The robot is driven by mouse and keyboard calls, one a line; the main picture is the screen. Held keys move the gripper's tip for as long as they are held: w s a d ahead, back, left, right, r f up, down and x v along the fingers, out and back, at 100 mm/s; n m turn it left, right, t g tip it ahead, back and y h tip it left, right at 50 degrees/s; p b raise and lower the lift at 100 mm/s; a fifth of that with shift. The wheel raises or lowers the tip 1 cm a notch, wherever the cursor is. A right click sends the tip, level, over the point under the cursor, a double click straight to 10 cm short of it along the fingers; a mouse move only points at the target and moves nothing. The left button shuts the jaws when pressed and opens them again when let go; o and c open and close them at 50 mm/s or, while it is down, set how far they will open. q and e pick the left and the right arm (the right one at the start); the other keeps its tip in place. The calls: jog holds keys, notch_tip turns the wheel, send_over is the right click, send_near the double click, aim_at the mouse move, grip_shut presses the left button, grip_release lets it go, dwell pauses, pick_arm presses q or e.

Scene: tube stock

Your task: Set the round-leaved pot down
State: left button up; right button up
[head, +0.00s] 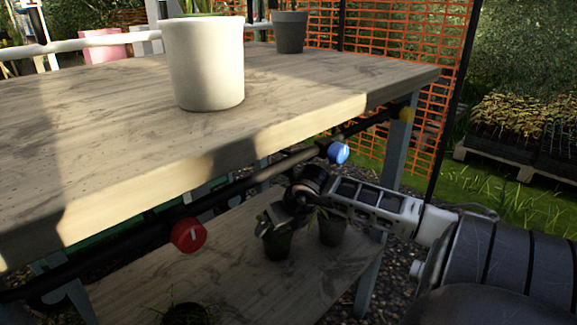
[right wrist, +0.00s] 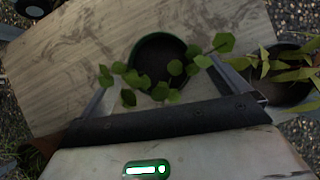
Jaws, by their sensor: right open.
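The round-leaved pot (right wrist: 157,58) is a dark green-rimmed pot with dark soil and round green leaves spread over its rim. In the head view the pot (head: 277,246) appears to stand upright on the lower shelf (head: 255,285) of the bench. My right gripper (head: 275,217) reaches in from the right, under the tabletop, and is at the top of this pot. In the right wrist view its fingers are spread wide, one on each side of the pot, with gaps. The shelf shows there too, as pale wood (right wrist: 75,60). My left gripper is not in view.
A narrow-leaved pot (right wrist: 290,92) is close on the right, also in the head view (head: 332,232). A grassy pot (head: 186,313) is at the shelf's front. A rail with red (head: 188,235) and blue (head: 338,152) knobs runs above. White (head: 203,65) and grey (head: 290,32) pots stand on top.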

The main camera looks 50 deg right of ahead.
pick_arm(q)
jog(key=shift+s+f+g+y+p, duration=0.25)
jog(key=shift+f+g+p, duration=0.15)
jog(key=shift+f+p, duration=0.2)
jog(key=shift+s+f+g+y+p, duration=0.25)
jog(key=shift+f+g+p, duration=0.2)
jog(key=shift+p, duration=0.15)
pick_arm(e)
jog(key=v, duration=0.7)
jog(key=shift+s, duration=0.15)
